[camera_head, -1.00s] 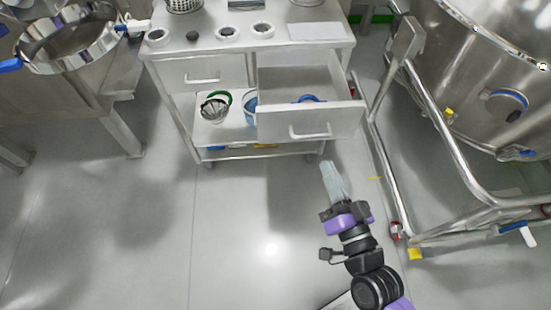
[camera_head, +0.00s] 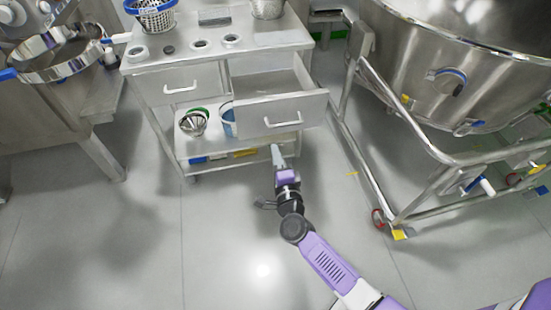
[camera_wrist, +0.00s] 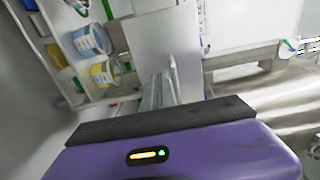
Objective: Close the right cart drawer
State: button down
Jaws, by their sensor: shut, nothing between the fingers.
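The right cart drawer (camera_head: 281,114) is pulled out of the steel cart (camera_head: 141,66), its inside showing from above, with a bar handle on its front. The left drawer (camera_head: 180,86) is flush in the cart. My gripper (camera_head: 276,150) is shut and empty, just below and in front of the right drawer's front, near the handle in the picture; I cannot tell if it touches. In the wrist view my gripper's fingers (camera_wrist: 162,92) point at a pale flat panel, which looks like the drawer front (camera_wrist: 165,42).
The lower shelf holds a strainer (camera_head: 193,123) and a blue pail (camera_head: 229,121). A large steel vessel (camera_head: 440,60) on a tubular frame (camera_head: 362,165) stands close on the right. A steel bowl machine (camera_head: 60,60) stands left. The floor in front is clear.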

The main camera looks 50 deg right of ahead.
aim_at(269, 130)
jog(key=b+x, duration=0.1)
jog(key=x, duration=0.8)
jog(key=shift+w+d+b, duration=0.25)
jog(key=shift+d+b, duration=0.05)
